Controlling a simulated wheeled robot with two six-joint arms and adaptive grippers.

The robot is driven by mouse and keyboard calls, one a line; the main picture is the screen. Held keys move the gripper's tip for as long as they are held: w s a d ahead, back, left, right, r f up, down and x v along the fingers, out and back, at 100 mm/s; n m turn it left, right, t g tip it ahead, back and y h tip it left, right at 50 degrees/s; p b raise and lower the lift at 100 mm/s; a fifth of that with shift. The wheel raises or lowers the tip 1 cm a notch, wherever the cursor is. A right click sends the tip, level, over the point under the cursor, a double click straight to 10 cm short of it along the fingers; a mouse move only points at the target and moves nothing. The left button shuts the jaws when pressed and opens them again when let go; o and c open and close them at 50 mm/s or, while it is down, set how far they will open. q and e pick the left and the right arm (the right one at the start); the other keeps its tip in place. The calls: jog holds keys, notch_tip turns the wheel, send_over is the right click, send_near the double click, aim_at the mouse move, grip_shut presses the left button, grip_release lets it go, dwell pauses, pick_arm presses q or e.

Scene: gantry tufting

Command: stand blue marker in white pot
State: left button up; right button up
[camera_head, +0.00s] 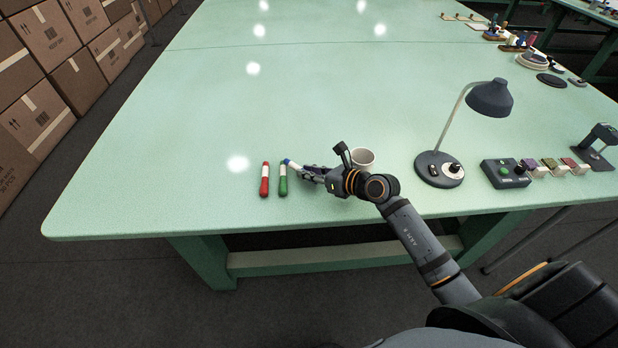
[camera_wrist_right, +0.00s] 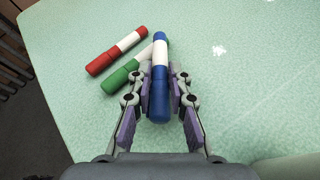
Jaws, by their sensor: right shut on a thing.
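The blue marker (camera_wrist_right: 159,88), with a white band, lies lengthwise between the fingers of my right gripper (camera_wrist_right: 160,90), which is shut on it. In the head view the right gripper (camera_head: 306,172) hides most of the marker, and only one blue-and-white end (camera_head: 290,164) shows to its left. The far end overlaps the green marker in the wrist view; I cannot tell how high the blue marker is above the table. The white pot (camera_head: 363,158) stands just behind and right of the gripper, partly hidden by my wrist. My left gripper is not in view.
A red marker (camera_head: 265,180) and a green marker (camera_head: 283,179) lie side by side left of the gripper. A desk lamp (camera_head: 438,170) and a dark control box (camera_head: 506,173) stand to the right. The green table (camera_head: 330,80) is clear behind the pot.

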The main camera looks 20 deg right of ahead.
jog(key=shift+f+b, duration=0.3)
jog(key=o, duration=0.8)
jog(key=shift+o, duration=0.2)
jog(key=shift+r+p, duration=0.3)
jog(key=shift+r, duration=0.1)
jog(key=shift+s+d+r, duration=0.15)
jog(key=shift+s+r, duration=0.05)
jog(key=shift+s, duration=0.05)
jog(key=p+v, duration=0.2)
jog(key=v, duration=0.6)
jog(key=shift+s+r+p, duration=0.2)
jog(key=shift+s+p, duration=0.05)
jog(key=shift+p, duration=0.1)
jog(key=shift+s+d, duration=0.3)
jog(key=shift+d, duration=0.05)
jog(key=shift+s+d+r, duration=0.25)
jog(key=shift+s+d, duration=0.1)
jog(key=shift+s, duration=0.15)
jog(key=shift+s+d+r+p, duration=0.1)
jog(key=shift+s+r+p, duration=0.05)
jog(key=shift+s+p, duration=0.15)
